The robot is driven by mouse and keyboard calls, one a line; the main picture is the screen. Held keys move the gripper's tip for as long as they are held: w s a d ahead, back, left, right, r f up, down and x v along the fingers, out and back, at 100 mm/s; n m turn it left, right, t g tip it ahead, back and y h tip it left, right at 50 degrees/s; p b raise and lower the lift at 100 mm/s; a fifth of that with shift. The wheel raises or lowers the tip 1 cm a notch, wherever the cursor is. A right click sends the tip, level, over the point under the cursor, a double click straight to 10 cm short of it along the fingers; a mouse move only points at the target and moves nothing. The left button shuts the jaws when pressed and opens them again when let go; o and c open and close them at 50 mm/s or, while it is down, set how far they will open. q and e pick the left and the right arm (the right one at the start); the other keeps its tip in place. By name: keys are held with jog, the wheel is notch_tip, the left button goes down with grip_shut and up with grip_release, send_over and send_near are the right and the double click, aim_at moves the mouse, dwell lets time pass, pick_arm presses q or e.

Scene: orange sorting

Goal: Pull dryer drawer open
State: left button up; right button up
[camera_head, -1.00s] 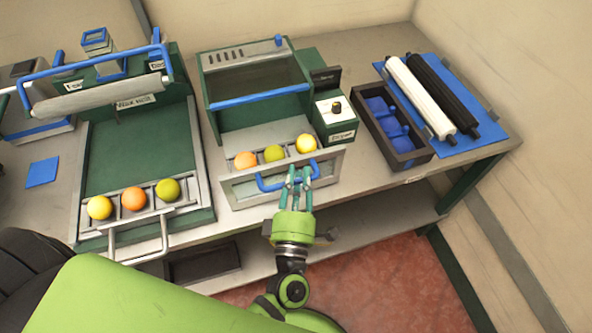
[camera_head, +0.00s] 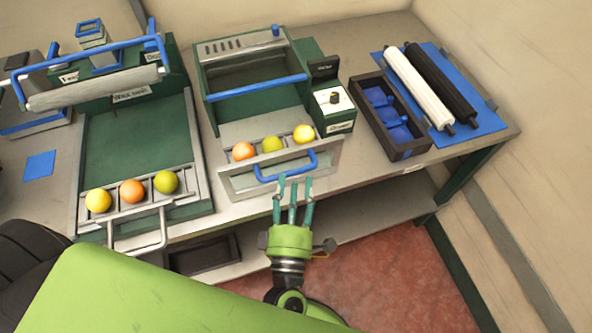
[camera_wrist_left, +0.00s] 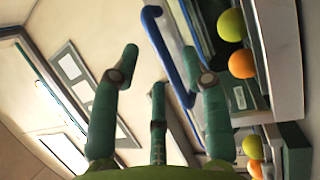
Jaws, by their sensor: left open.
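The dryer (camera_head: 255,100) is a green and grey machine with a blue bar across its front and a label on its side box. Its drawer (camera_head: 240,186) is at the front, with an orange, a green and a yellow fruit in a row on top. A blue U-shaped handle (camera_head: 287,168) is on the drawer front and also shows in the left wrist view (camera_wrist_left: 168,55). My left gripper (camera_head: 294,182) is open and empty, its fingertips just in front of and below the handle. The fingers look apart from the handle. My right gripper is not in view.
To the left stands a green wash tray (camera_head: 140,135) with three fruits (camera_head: 132,191) and a metal handle. To the right are a dark crate (camera_head: 408,153) with blue inserts and two rollers (camera_head: 432,88) on a blue mat. A shelf (camera_head: 350,222) runs below the table.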

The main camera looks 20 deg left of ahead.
pick_arm(q)
jog(key=v, duration=0.7)
jog(key=shift+s, duration=0.35)
notch_tip(320, 180, down, 26)
jog(key=s+d+m+g+h, duration=0.2)
jog(key=m+g+h, duration=0.55)
jog(key=m, duration=0.75)
jog(key=s+a+f+m+g+y, duration=0.3)
jog(key=s+a+f+m+g, duration=0.4)
jog(key=s+a+f+g, duration=0.4)
jog(key=s+a+f, duration=0.5)
jog(key=s+f, duration=0.2)
jog(key=s, duration=0.1)
jog(key=shift+a+f+y, duration=0.15)
jog(key=shift+f+y, duration=0.15)
jog(key=shift+y, duration=0.05)
